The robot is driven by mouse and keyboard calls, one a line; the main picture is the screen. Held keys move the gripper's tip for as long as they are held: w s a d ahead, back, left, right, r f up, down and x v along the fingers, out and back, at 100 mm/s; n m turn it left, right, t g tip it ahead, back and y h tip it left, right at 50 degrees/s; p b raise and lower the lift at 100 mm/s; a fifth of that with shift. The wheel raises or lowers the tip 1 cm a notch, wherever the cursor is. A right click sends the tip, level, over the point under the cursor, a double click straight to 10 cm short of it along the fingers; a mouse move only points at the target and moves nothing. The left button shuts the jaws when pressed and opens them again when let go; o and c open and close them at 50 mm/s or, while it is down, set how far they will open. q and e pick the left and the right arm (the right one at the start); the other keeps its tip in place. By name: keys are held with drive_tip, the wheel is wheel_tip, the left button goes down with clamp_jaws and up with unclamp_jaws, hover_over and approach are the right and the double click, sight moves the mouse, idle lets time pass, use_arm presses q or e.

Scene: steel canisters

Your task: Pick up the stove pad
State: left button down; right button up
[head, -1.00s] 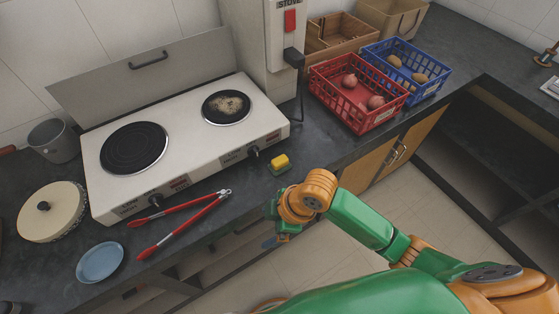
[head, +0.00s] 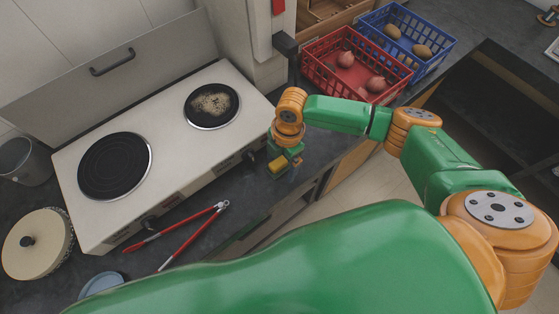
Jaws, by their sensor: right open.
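The stove pad, a small yellow block (head: 277,165) with a green underside, lies on the dark counter just in front of the stove's right corner. My right gripper (head: 284,166) is open and down at the pad, with its wrist above and just behind it. The gripper's green parts partly cover the pad and its right side. I cannot tell whether the fingers touch it. My left gripper is not in view.
The white two-plate stove (head: 165,145) stands close behind the pad, with residue on its right plate. Red-handled tongs (head: 185,232) lie to the left. A red basket (head: 345,75) and a blue basket (head: 410,50) stand at the right. The counter's front edge is close.

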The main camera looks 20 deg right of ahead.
drive_tip(key=shift+w+a+f, duration=0.15)
drive_tip(key=shift+w+f, duration=0.05)
drive_tip(key=shift+f, duration=0.45)
drive_tip(key=shift+w+a+f, duration=0.2)
drive_tip(key=shift+w, duration=0.2)
drive_tip(key=shift+s+d+r, duration=0.15)
drive_tip(key=shift+d, duration=0.05)
drive_tip(key=c, duration=1.4)
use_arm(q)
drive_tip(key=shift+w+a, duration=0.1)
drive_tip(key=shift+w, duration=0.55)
use_arm(e)
drive_tip(key=shift+a, duration=0.1)
drive_tip(key=shift+c, duration=0.2)
wheel_tip(320, 180, up, 3)
drive_tip(key=shift+f, duration=0.1)
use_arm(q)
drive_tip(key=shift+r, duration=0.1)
use_arm(e)
drive_tip(key=s+a+r, duration=0.3)
drive_tip(key=s+r, duration=0.7)
drive_tip(key=s, duration=0.3)
drive_tip(key=shift+s, duration=0.25)
